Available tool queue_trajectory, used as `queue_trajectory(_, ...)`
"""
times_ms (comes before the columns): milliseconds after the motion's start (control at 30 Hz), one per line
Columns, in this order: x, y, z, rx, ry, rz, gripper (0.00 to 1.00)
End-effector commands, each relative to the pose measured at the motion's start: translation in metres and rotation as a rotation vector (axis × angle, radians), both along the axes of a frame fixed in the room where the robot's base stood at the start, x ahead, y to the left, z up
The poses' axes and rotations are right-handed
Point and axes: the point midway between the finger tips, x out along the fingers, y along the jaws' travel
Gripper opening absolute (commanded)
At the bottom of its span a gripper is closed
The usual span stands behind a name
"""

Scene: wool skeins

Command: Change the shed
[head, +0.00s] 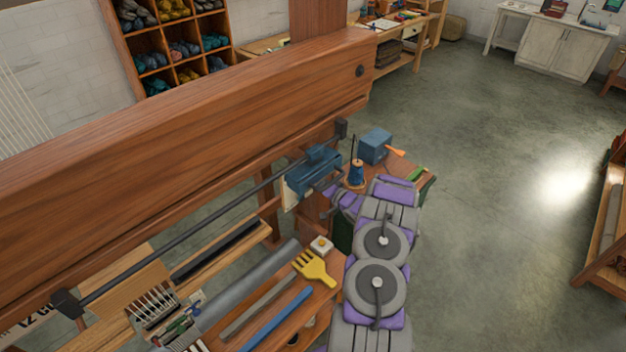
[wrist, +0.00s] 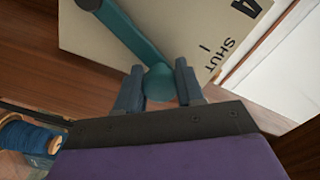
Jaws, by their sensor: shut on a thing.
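In the wrist view, a teal lever (wrist: 128,35) runs down from the upper left to a round knob (wrist: 159,86). My gripper (wrist: 160,82) is shut on this knob, one dark finger on each side. In the head view, a blue housing (head: 313,172) sits at the loom's right end, on a dark rod (head: 190,230). My purple and grey arm reaches toward it; my fingers and the lever are hidden or too small there.
A wide wooden loom beam (head: 190,120) crosses the head view. A bench below holds a yellow comb (head: 314,268) and a blue bar (head: 277,320). A blue thread spool (head: 356,174) and blue box (head: 375,146) stand close to my arm.

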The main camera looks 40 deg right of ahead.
Motion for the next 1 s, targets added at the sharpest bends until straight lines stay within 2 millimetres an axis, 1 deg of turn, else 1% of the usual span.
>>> queue_trajectory(33,0.0002,0.0018,-0.0030,0.024,0.006,0.006,0.00)
queue_trajectory(300,0.0011,0.0002,-0.0065,0.094,0.013,0.006,0.00)
queue_trajectory(767,0.0009,-0.0003,-0.0079,0.107,0.015,0.005,0.00)
queue_trajectory(800,0.0009,-0.0003,-0.0080,0.107,0.015,0.005,0.40)
queue_trajectory(1000,0.0008,-0.0011,-0.0071,0.106,0.013,0.004,0.59)
